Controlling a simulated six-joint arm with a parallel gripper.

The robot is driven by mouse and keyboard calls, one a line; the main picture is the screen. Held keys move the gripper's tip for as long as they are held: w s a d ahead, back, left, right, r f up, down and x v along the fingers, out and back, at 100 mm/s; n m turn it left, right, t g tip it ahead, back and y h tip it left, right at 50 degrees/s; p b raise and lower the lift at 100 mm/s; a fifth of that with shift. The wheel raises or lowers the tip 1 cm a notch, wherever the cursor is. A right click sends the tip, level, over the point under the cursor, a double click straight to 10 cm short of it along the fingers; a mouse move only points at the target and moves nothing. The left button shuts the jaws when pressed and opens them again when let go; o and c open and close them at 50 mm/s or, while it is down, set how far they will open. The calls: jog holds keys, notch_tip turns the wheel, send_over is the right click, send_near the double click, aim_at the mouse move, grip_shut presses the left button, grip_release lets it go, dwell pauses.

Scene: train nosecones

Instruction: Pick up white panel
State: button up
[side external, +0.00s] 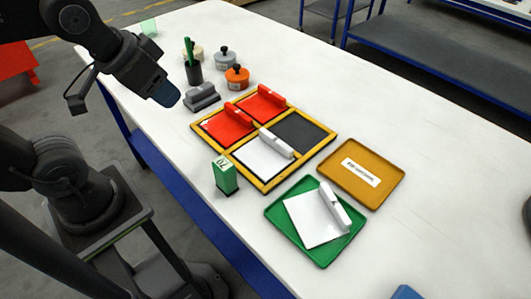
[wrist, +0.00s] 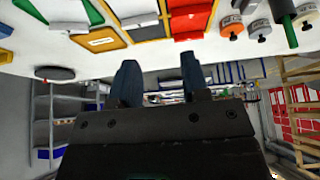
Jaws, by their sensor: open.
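One white panel (side external: 262,157) with a grey-white handle block lies in the front compartment of the yellow-framed tray (side external: 267,185). Another white panel (side external: 309,219), also with a handle block, lies in the green tray (side external: 323,256). My gripper (side external: 166,94) is at the upper left in the side view, raised and well away from both panels. In the wrist view my gripper (wrist: 158,80) shows two dark blue fingers apart with nothing between them. The frame and trays show only partly at the top of the wrist view.
Red panels (side external: 226,125) fill two frame compartments; a dark one (side external: 300,131) is bare. A mustard tray (side external: 362,190), green numbered block (side external: 224,176), grey block (side external: 203,97), pen cup (side external: 194,73) and lidded pots (side external: 237,78) stand nearby. The table (side external: 440,170) is clear at right.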

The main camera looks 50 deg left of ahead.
jog(key=shift+o, duration=0.5)
jog(key=m+g, duration=0.6)
jog(key=m, duration=1.2)
send_over(276, 139)
notch_tip(276, 139, down, 8)
notch_tip(276, 139, down, 14)
jog(key=shift+r, duration=0.1)
grip_shut()
